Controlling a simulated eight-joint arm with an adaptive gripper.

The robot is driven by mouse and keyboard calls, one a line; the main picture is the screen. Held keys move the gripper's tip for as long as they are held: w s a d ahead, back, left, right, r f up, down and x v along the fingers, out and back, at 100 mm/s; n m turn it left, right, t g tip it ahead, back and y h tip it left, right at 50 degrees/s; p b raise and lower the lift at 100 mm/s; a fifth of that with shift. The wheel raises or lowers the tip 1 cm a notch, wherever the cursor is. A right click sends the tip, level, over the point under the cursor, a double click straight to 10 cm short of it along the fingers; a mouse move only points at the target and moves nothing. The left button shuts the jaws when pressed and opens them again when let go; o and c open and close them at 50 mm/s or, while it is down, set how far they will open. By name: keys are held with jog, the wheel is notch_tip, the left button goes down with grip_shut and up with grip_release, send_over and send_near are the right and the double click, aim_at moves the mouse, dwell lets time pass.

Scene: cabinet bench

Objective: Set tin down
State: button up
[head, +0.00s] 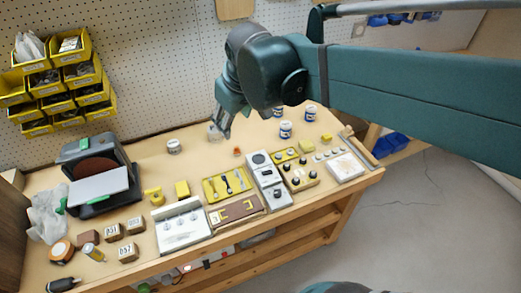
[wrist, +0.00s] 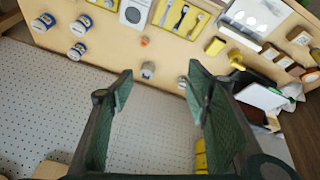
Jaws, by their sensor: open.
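My gripper (head: 222,128) is open and empty above the back of the bench, and its two fingers stand wide apart in the wrist view (wrist: 160,84). A pale grey tin (head: 213,131) stands on the bench near the fingertips, partly hidden by my gripper in the head view. In the wrist view this tin (wrist: 147,70) shows beyond the fingers, in the gap between them, with no contact visible. Another white tin (head: 174,147) stands to its left. Several blue-and-white tins (head: 285,130) stand to the right; they also show in the wrist view (wrist: 76,51).
A small orange piece (head: 237,151) lies in front of the grey tin. A yellow tool tray (head: 227,185), a grey meter box (head: 264,175) and a black sander (head: 100,177) occupy the bench. The pegboard (head: 160,60) rises behind. Bare wood surrounds the grey tin.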

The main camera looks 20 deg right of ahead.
jog(key=s+d+f+m+t, duration=0.1)
jog(key=s+f+m, duration=0.1)
jog(key=s, duration=0.4)
jog(key=s+d+f+m+t, duration=0.1)
jog(key=s+d+f+m, duration=0.1)
jog(key=s, duration=0.5)
jog(key=shift+d+f, duration=0.3)
jog(key=shift+f, duration=0.05)
jog(key=shift+f, duration=0.15)
notch_tip(320, 180, down, 15)
jog(key=b, duration=1.5)
